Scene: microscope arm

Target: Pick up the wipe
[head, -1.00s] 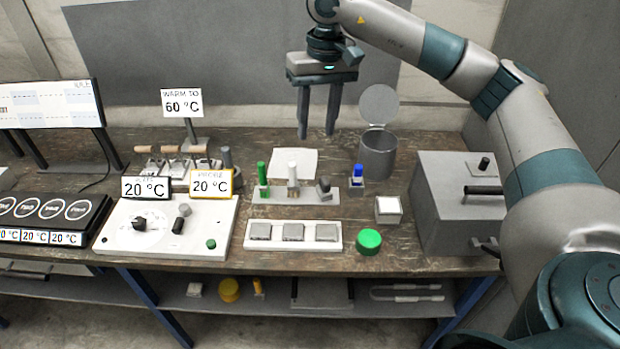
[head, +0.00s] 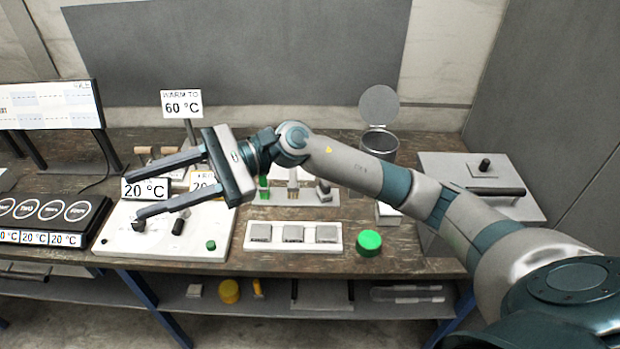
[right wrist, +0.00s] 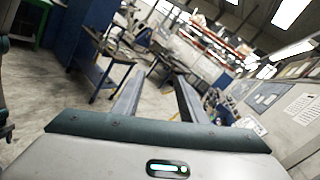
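My right gripper (head: 132,198) is open and empty, its two fingers well apart and pointing left above the hotplate-like white panel (head: 125,240). In the right wrist view its fingers (right wrist: 155,88) also stand apart with nothing between them. The flat white sheet that looks like the wipe lay at the back middle of the bench in the earlier head view. My right forearm now covers nearly all of that spot, so I cannot make the sheet out clearly. My left gripper is not in view.
A holder with bottles (head: 300,197), a slide tray (head: 293,248) and a green round cap (head: 369,242) are below my forearm. An open-lidded grey can (head: 380,145) stands behind it. A grey box (head: 465,170) is at right. A "60 °C" sign (head: 181,103) stands at the back.

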